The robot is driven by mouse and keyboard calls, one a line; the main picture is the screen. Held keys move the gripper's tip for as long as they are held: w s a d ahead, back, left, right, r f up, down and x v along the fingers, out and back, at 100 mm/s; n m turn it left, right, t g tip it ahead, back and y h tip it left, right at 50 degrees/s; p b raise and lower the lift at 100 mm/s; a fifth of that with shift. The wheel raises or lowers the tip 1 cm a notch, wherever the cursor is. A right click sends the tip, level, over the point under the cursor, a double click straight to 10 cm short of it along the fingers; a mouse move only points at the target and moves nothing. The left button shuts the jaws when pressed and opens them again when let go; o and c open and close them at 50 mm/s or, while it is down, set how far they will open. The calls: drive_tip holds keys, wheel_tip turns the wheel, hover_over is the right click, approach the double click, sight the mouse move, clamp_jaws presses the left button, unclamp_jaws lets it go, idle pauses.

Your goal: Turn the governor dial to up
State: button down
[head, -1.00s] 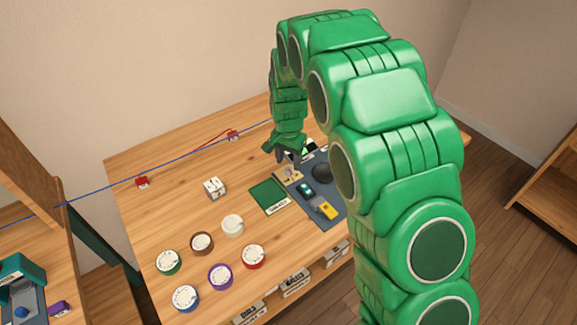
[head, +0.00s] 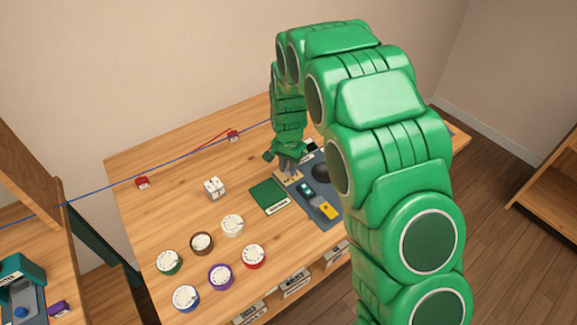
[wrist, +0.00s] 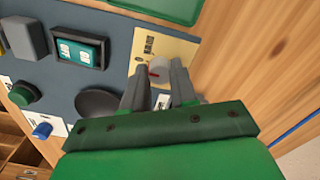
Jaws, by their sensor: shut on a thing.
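The governor dial (wrist: 158,70) is a small pale round knob with a red mark, on a cream plate (wrist: 178,46) with small dark print. It sits at a corner of the grey-blue panel. In the wrist view my gripper (wrist: 160,78) has its two grey fingers on either side of the dial, shut on it. The red mark points toward the left finger in that view. In the head view my gripper (head: 288,168) is down at the cream plate (head: 290,179) and hides the dial. The dial's label is too small to read.

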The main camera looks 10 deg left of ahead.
drive_tip(key=shift+n, duration=0.3)
drive_tip(key=n, duration=0.4)
drive_tip(key=shift+n, duration=2)
drive_tip(key=c, duration=0.9)
unclamp_jaws()
drive_tip(key=shift+r, duration=0.1)
